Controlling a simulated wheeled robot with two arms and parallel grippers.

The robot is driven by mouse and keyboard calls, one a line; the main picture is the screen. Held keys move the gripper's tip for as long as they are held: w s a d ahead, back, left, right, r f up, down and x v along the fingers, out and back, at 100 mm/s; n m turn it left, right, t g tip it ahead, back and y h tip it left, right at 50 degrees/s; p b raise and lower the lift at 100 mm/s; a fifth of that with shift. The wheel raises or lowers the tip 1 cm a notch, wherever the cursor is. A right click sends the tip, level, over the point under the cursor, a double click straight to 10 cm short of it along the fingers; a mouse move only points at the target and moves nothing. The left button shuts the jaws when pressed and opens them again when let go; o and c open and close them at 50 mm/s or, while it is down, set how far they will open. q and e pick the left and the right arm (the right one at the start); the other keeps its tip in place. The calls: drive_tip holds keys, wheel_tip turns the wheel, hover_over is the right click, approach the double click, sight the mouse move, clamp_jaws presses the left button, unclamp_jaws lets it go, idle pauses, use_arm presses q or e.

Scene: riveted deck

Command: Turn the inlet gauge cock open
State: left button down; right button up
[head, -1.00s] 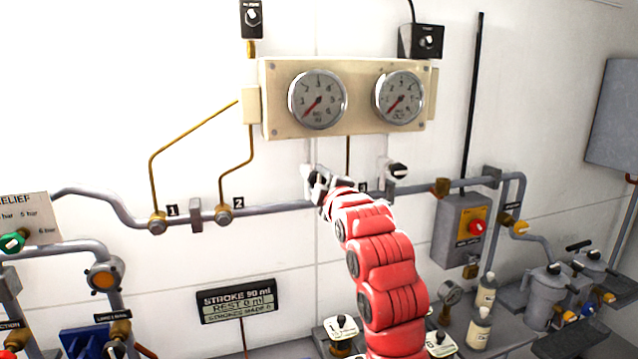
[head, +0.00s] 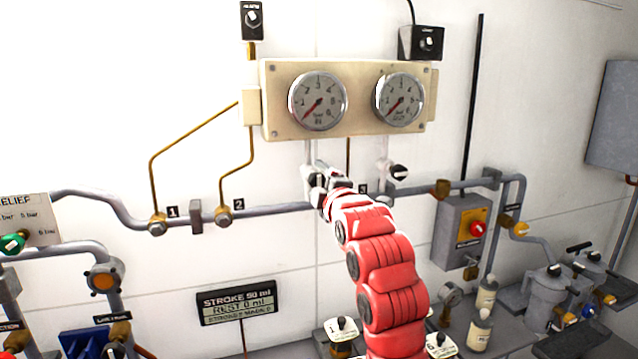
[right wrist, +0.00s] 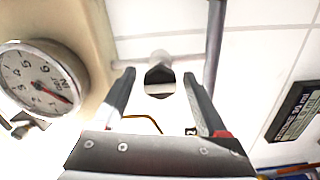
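The inlet gauge cock (head: 314,180) is a small dark knob on a white stub below the left gauge (head: 318,101). My right gripper (head: 327,172) is right in front of it and partly hides it in the head view. In the right wrist view, the cock (right wrist: 160,80) shows as a dark round knob with a pale band across its lower part. It lies between the two spread fingers of my right gripper (right wrist: 159,74), with space visible on both sides. I cannot tell how deep the fingertips reach around it. My left gripper is not in view.
A matching dark cock (head: 398,173) sits below the right gauge (head: 399,100), to the right of my gripper. A grey pipe (head: 275,209) runs along the wall close by. The cream gauge panel (head: 357,122) is just above, with thin brass tubes (head: 251,158) at left.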

drive_tip(key=shift+s, duration=0.1)
drive_tip(key=shift+s+d+f, duration=0.1)
drive_tip(key=shift+s+d, duration=0.1)
drive_tip(key=shift+s, duration=0.05)
drive_tip(key=b+v, duration=0.6)
drive_tip(key=v, duration=1)
drive_tip(key=shift+s, duration=0.3)
